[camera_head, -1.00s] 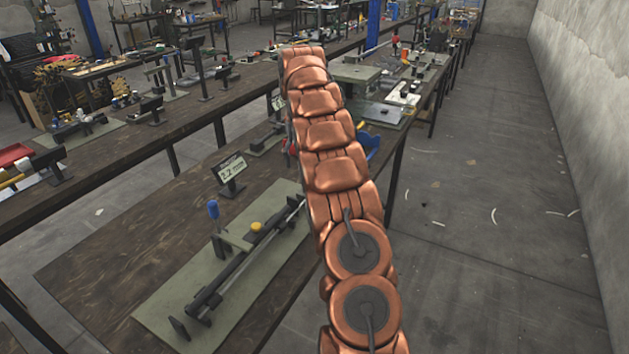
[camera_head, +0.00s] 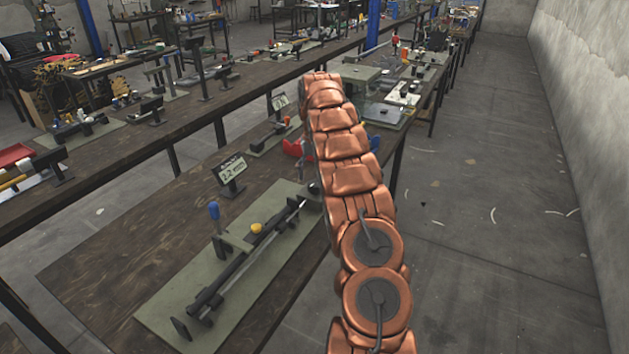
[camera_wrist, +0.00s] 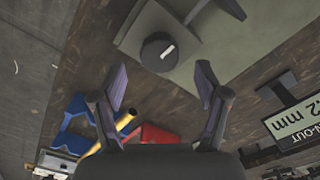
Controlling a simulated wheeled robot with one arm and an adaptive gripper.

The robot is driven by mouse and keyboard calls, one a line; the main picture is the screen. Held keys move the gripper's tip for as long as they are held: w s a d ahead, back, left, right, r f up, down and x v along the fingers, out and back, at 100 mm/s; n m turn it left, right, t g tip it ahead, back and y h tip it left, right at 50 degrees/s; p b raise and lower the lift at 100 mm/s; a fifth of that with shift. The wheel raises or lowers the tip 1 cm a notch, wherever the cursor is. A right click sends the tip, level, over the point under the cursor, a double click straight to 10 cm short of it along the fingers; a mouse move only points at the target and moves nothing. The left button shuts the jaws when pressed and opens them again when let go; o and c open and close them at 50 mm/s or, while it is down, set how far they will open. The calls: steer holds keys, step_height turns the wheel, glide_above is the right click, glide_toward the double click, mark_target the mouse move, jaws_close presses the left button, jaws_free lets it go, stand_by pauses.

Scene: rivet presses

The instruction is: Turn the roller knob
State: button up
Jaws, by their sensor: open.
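The round black knob (camera_wrist: 158,52) with a white pointer mark shows in the wrist view, at the end of a grey-green base plate (camera_wrist: 225,45). My gripper (camera_wrist: 162,84) is open and empty. Its two fingers point toward the knob from either side, and the knob lies beyond the gap between them. I see no contact. In the head view the roller fixture (camera_head: 245,262) lies on its green plate (camera_head: 165,303), with a blue-topped lever (camera_head: 213,210) and a yellow knob (camera_head: 256,228). My arm hides my gripper and the plate's far right end there.
A "2.2 mm" sign (camera_head: 231,171) stands behind the plate; it also shows in the wrist view (camera_wrist: 294,122). Red (camera_wrist: 158,134) and blue (camera_wrist: 72,128) parts lie below the fingers. The wooden bench (camera_head: 100,268) is bare left of the plate. Open floor lies right.

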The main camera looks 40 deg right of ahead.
mark_target(314, 183)
steer(key=shift+f+p, duration=0.45)
steer(key=shift+f, duration=1.45)
steer(key=shift+c, duration=0.3)
steer(key=c, duration=1.1)
steer(key=shift+f+n+b, duration=0.2)
steer(key=shift+n+b, duration=0.3)
steer(key=shift+b, duration=0.4)
steer(key=shift+r+n+b, duration=0.15)
steer(key=shift+n+b, duration=0.5)
steer(key=shift+n, duration=0.15)
steer(key=shift+r, duration=0.1)
steer(key=o, duration=1.2)
steer(key=shift+c, duration=0.2)
